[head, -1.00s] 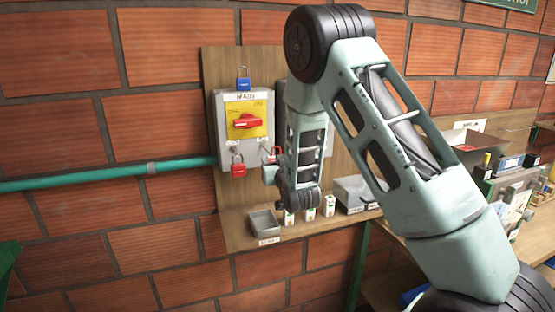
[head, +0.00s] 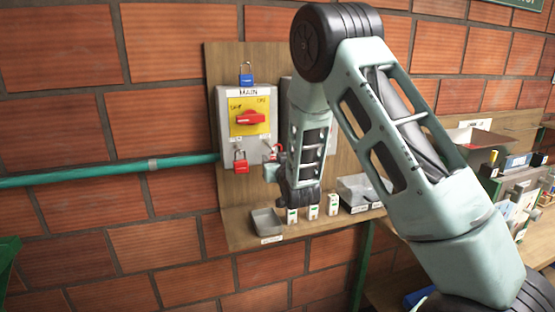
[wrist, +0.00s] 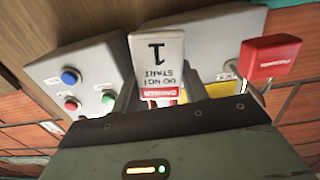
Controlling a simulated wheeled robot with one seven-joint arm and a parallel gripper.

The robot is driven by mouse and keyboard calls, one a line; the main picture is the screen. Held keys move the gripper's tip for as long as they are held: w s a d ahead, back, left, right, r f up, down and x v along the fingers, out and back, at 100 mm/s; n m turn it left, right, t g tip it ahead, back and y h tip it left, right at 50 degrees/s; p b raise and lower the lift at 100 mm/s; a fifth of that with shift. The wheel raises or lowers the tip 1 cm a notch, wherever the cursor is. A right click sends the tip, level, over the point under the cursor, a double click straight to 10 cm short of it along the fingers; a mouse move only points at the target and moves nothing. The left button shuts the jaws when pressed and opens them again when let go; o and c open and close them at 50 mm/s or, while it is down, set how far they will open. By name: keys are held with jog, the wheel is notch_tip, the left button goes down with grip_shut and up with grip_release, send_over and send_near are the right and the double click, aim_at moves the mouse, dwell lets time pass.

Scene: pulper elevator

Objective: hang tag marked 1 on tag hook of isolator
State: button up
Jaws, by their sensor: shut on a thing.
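The white tag marked 1 (wrist: 158,58) is between the fingers of my gripper (wrist: 157,98) in the wrist view; the gripper is shut on it. The tag carries a red danger band and its print appears upside down there. The grey isolator (head: 231,150) hangs on the wooden board in the head view, with a yellow plate and red handle. My gripper (head: 271,170) is at the isolator's lower right corner. A red padlock (head: 240,163) hangs at the lower left, also visible in the wrist view (wrist: 268,58). The tag hook is hidden from view.
A grey control box (wrist: 75,62) with coloured buttons is beside the isolator. A blue padlock (head: 246,80) hangs above it. A green pipe (head: 100,173) runs in from the left.

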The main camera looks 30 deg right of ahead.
jog(key=o, duration=1.1)
jog(key=shift+w+a+r+y, duration=0.1)
jog(key=shift+w+a+y, duration=0.05)
jog(key=shift+a, duration=0.25)
jog(key=shift+w+a+r+y, duration=0.1)
jog(key=shift+w+a+y, duration=0.05)
jog(key=shift+a, duration=0.25)
jog(key=shift+c, duration=0.2)
jog(key=o, duration=0.4)
jog(key=shift+w+a, duration=0.1)
jog(key=shift+a, duration=0.1)
jog(key=shift+o, duration=0.2)
jog(key=shift+w+a+f, duration=0.1)
jog(key=shift+a, duration=0.05)
jog(key=shift+s, duration=0.5)
jog(key=b+v, duration=0.7)
jog(key=v, duration=0.1)
jog(key=shift+s+f, duration=0.35)
jog(key=shift+s, duration=0.1)
jog(key=b+v, duration=0.7)
jog(key=b, duration=0.7)
jog(key=shift+s+a+r, duration=0.15)
jog(key=shift+s+a, duration=0.1)
jog(key=shift+s, duration=0.1)
